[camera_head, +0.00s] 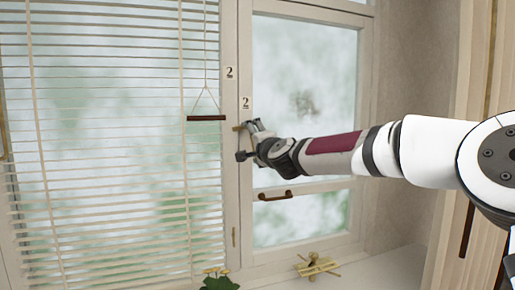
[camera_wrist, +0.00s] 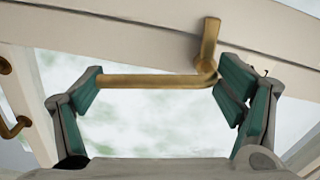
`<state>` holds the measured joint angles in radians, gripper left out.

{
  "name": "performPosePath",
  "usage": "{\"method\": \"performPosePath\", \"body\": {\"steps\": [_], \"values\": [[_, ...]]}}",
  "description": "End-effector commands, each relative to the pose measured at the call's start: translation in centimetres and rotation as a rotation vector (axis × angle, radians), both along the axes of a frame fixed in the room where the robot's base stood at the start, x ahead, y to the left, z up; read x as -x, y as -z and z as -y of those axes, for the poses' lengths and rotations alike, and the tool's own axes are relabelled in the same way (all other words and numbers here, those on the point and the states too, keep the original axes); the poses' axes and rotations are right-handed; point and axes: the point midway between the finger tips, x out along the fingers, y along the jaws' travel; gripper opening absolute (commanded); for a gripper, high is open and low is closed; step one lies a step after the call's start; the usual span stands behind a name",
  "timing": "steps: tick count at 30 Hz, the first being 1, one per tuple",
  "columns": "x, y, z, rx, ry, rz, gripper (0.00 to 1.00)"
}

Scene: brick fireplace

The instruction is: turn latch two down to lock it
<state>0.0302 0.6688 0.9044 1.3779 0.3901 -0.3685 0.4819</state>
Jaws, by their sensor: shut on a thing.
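Latch two is a bent brass lever on the window frame, partly hidden by my gripper in the head view; a small brass part (camera_head: 237,128) shows below a "2" plate (camera_head: 245,103). In the wrist view the latch (camera_wrist: 155,81) has a short arm against the pale frame and a long bar lying across the picture. My gripper (camera_wrist: 160,88) has its left pad at the bar's free end and its right pad by the bend, shut on the latch lengthwise. In the head view my gripper (camera_head: 246,141) is at the frame's edge.
A second "2" plate (camera_head: 229,72) is on the left post. Blinds (camera_head: 100,140) with a hanging pull bar (camera_head: 206,118) cover the left window. A dark handle (camera_head: 275,195) sits below my gripper. A wooden toy plane (camera_head: 316,266) and a plant (camera_head: 219,283) stand at the sill.

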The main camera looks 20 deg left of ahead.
Motion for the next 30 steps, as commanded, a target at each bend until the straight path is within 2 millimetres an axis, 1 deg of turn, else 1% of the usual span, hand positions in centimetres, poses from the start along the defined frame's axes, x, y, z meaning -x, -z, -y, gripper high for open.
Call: {"method": "performPosePath", "body": {"steps": [1,12,29,30], "values": [[-0.55,0.55,0.56,-0.027,0.013,-0.022,0.37],[-0.05,0.73,-0.12,-0.162,0.013,-0.116,0.37],[0.07,0.97,-0.32,-0.187,0.012,-0.14,0.37],[0.07,0.99,-0.32,-0.186,0.011,-0.14,0.91]]}}
